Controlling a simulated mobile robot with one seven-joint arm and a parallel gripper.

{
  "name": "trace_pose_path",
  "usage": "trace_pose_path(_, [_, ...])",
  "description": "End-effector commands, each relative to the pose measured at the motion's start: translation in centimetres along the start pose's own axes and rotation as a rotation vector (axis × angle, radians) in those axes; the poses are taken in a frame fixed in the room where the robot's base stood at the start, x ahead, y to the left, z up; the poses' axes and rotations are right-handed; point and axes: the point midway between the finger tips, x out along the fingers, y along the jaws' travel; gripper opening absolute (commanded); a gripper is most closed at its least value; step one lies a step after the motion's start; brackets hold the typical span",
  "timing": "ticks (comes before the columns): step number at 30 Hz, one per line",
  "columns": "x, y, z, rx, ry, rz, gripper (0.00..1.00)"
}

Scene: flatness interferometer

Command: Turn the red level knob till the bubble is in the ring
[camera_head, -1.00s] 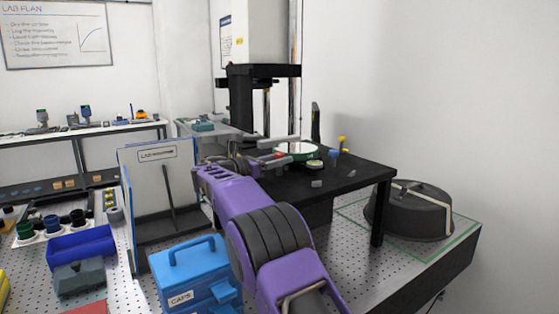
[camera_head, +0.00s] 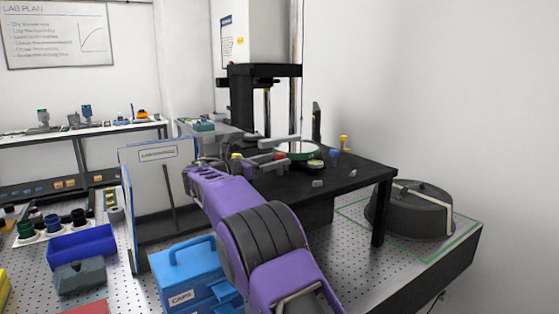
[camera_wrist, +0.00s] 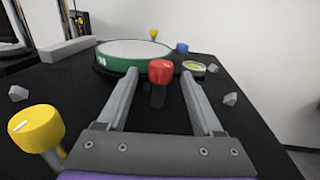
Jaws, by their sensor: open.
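The red level knob (camera_wrist: 160,71) stands upright at the front of the green-rimmed round plate (camera_wrist: 128,60). In the head view the red knob (camera_head: 281,156) is partly hidden by a finger. My gripper (camera_wrist: 160,76) is open, one finger on each side of the knob, with gaps showing on both sides. It also shows in the head view (camera_head: 284,153). The round level (camera_wrist: 194,67), pale yellow-green with a dark rim, lies right of the knob, beyond the right fingertip. Its bubble and ring are too small to tell apart.
A yellow knob (camera_wrist: 37,128) is close by at the left of my gripper. A blue knob (camera_wrist: 181,47) and another yellow knob (camera_wrist: 153,34) stand farther back. Small grey blocks (camera_wrist: 230,99) lie on the black table (camera_head: 350,176). A black column (camera_head: 241,105) rises behind.

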Motion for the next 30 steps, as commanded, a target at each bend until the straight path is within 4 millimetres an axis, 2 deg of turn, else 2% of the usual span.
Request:
trace_pose_path(6, [-5.6,0.1,0.0,0.000,0.000,0.005,0.68])
trace_pose_path(15, [-12.3,0.1,0.0,0.000,0.000,0.004,0.68])
trace_pose_path(21, [-14.5,0.0,0.0,0.000,-0.001,0.000,0.68])
trace_pose_path(30, [-15.0,0.0,0.0,0.000,0.000,-0.001,0.68])
